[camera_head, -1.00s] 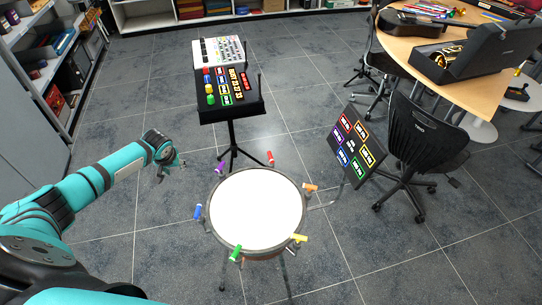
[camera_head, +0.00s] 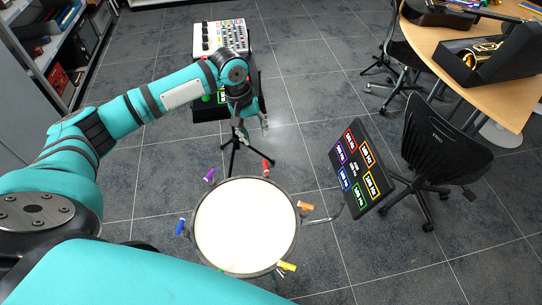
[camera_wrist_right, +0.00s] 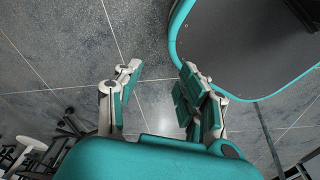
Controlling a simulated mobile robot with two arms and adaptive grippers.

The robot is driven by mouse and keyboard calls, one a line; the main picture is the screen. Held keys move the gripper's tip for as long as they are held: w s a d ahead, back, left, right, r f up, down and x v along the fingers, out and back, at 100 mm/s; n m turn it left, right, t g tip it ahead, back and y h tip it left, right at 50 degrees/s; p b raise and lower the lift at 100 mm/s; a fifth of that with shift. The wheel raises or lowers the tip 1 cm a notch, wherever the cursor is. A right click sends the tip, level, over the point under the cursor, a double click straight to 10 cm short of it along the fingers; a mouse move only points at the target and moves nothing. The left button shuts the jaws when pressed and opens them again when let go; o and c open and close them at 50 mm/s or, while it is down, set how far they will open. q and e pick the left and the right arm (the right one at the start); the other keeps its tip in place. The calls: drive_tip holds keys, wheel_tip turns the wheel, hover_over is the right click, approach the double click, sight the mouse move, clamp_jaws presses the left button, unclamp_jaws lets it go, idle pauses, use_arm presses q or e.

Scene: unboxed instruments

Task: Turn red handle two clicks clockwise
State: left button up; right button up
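The red handle (camera_head: 267,167) is on the far rim of the round white drum (camera_head: 245,227), standing up with a slight tilt. My left gripper (camera_head: 253,130) hangs pointing down, just beyond and slightly left of the red handle in the head view, apart from it. Its two fingers look spread and empty. In the right wrist view my right gripper (camera_wrist_right: 158,72) is open, with nothing between its fingers and bare floor behind.
Purple (camera_head: 209,175), blue (camera_head: 181,227), orange (camera_head: 305,206) and yellow (camera_head: 287,266) handles ring the drum. A dark panel with coloured labels (camera_head: 360,170) stands right. My left arm partly hides the mixer console (camera_head: 208,36) and button panel.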

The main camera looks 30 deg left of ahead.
sight(265, 164)
use_arm(q)
drive_tip(key=f, duration=0.5)
drive_tip(key=d+f+p, duration=0.1)
drive_tip(key=f, duration=0.4)
drive_tip(key=w+d+f, duration=0.1)
drive_tip(key=f, duration=0.4)
drive_tip(key=shift+d, duration=0.25)
drive_tip(key=shift+f, duration=0.35)
drive_tip(key=shift+w+d+f, duration=0.1)
drive_tip(key=shift+f, duration=0.05)
drive_tip(key=c, duration=0.6)
clamp_jaws()
use_arm(e)
drive_tip(key=shift+g, duration=0.3)
drive_tip(key=s, duration=0.1)
drive_tip(key=s+r, duration=0.1)
drive_tip(key=s, duration=0.2)
drive_tip(key=shift+s+d+r, duration=0.15)
drive_tip(key=shift+d, duration=0.2)
